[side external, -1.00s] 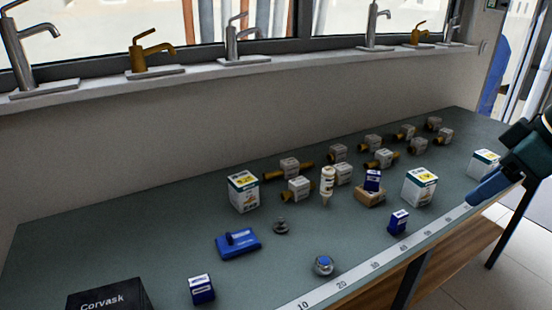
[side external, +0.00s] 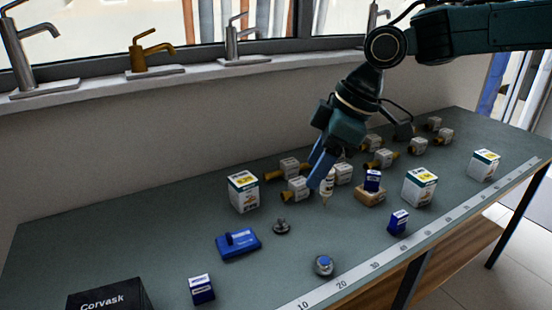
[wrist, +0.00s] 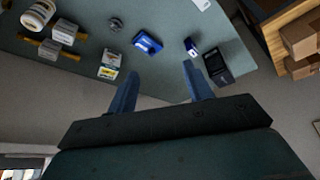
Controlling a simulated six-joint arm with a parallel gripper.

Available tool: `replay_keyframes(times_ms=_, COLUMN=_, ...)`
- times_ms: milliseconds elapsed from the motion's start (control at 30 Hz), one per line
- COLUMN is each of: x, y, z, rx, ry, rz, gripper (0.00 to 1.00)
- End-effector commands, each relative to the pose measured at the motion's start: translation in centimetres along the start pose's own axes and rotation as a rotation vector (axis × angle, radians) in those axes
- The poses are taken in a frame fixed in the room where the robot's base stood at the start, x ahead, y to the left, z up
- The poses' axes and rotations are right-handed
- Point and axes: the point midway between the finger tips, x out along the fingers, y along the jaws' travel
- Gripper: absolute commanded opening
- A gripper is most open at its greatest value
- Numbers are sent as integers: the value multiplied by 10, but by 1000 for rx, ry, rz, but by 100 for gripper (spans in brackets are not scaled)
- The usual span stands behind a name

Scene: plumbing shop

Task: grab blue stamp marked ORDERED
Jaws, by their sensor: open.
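Three small blue stamps with white label bands show in the side view: one near the black box (side external: 202,289), one near the ruler strip (side external: 398,222), and one on a tan block (side external: 372,180). Their words are too small to read, so I cannot tell which is ORDERED. The wrist view shows the stamp beside the black box (wrist: 191,47), beyond my fingertips. My gripper (side external: 319,174) is open above the table's middle, in front of or over a white bottle (side external: 327,186). Its blue fingers (wrist: 160,84) are apart with nothing between them.
A flat blue pad (side external: 238,243), a grey round piece (side external: 281,226) and a blue-topped knob (side external: 323,265) lie on the table. White boxes (side external: 243,192) and several brass fittings stand around. A black box (side external: 110,297) is at front left. The left table area is clear.

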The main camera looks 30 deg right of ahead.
Motion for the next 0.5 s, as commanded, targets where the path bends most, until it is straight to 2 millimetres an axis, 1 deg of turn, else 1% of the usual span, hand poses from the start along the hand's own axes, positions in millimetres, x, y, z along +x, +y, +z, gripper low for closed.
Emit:
replay_keyframes(times_ms=33, x=13, y=-2, z=-11, rx=-33, ry=-4, rz=-18, gripper=51)
replay_keyframes(times_ms=200, x=51, y=-11, z=-44, rx=-152, ry=-4, rz=-73, gripper=51)
replay_keyframes(times_ms=367, x=90, y=-24, z=-71, rx=-260, ry=-4, rz=-124, gripper=51)
replay_keyframes(times_ms=500, x=126, y=-39, z=-90, rx=-354, ry=-3, rz=-170, gripper=51)
